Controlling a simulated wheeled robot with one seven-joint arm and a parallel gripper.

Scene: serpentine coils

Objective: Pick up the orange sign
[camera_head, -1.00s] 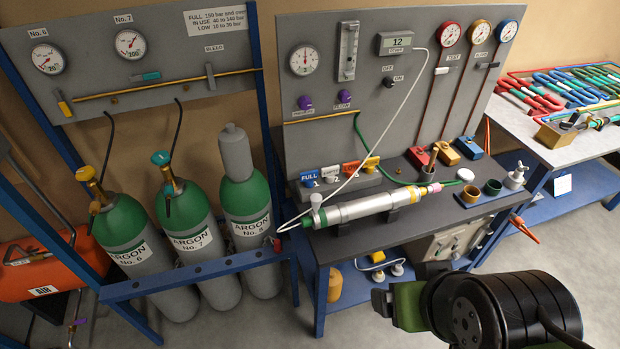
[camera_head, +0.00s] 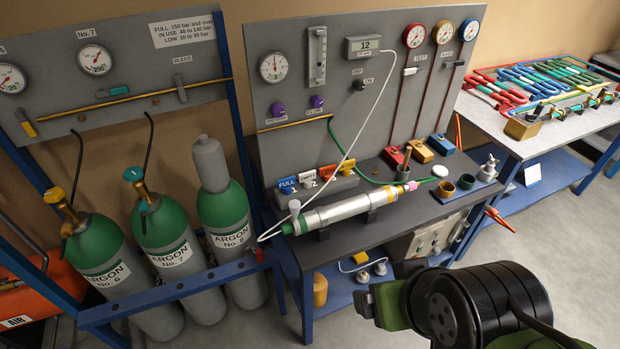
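The orange sign (camera_head: 327,172) is a small orange tag. It stands in a row on a grey block (camera_head: 330,187) at the back left of the dark workbench, between a white sign (camera_head: 307,178) and a yellow sign (camera_head: 346,167). A blue sign marked FULL (camera_head: 287,183) stands at the left end. My arm shows at the lower right, in front of the bench and well apart from the signs.
A silver cylinder (camera_head: 345,211) lies across the bench in front of the signs. A grey gauge panel (camera_head: 300,110) rises behind them. Argon bottles (camera_head: 225,205) stand in a rack at left. A side table (camera_head: 500,128) holds coloured coils. Floor is clear at right.

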